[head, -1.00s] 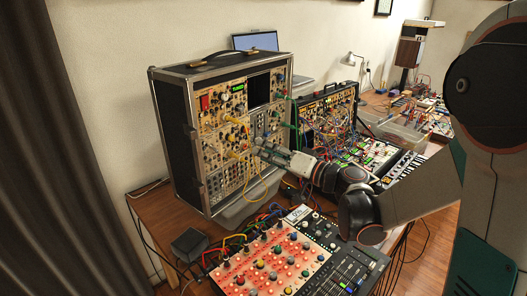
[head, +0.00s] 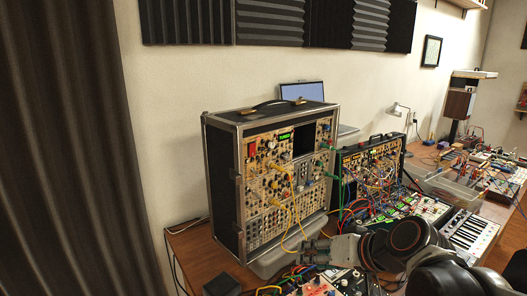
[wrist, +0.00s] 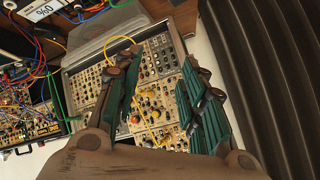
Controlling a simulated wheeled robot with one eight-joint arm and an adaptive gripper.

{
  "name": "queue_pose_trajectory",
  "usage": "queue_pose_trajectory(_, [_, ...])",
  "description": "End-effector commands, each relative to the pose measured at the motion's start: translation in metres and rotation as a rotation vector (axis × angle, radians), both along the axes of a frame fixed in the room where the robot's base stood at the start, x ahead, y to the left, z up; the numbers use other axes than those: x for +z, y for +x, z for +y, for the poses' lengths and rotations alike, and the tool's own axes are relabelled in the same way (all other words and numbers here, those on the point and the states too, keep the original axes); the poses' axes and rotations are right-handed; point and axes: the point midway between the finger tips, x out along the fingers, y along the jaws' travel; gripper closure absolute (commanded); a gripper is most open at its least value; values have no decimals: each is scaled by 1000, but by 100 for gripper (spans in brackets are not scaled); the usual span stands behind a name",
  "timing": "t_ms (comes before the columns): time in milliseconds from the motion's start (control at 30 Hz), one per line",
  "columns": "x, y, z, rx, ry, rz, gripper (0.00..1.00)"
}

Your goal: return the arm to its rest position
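My gripper (head: 312,250) shows in the head view in front of the lower right of a tall black-edged synth case (head: 222,190), pointing left. In the wrist view my gripper (wrist: 162,58) has its two green-padded fingers well apart with nothing between them. The synth case (wrist: 165,75) lies beyond the fingers, its panel carrying knobs and yellow cables. My arm (head: 405,250) runs to the lower right of the head view. I cannot see any contact between fingers and case.
A smaller synth case (head: 372,165) with tangled cables stands right of the tall one. A keyboard (head: 468,234) and a clear bin (head: 450,190) are farther right. A mixer is partly hidden under my gripper. A dark curtain (head: 75,150) hangs at left.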

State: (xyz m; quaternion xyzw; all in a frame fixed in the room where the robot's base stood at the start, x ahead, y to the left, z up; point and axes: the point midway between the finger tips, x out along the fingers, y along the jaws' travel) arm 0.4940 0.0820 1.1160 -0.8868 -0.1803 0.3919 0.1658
Motion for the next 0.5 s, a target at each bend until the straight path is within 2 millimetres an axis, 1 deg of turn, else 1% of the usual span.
queue_pose_trajectory(33, [-3, -16, -4, -9, -45, 19, 62])
queue_pose_trajectory(167, [-12, -51, -22, -47, -163, 63, 62])
queue_pose_trajectory(300, [-20, -86, -45, -94, -289, 95, 62])
queue_pose_trajectory(400, [-24, -105, -60, -125, -364, 108, 62])
queue_pose_trajectory(500, [-26, -118, -72, -150, -419, 113, 62])
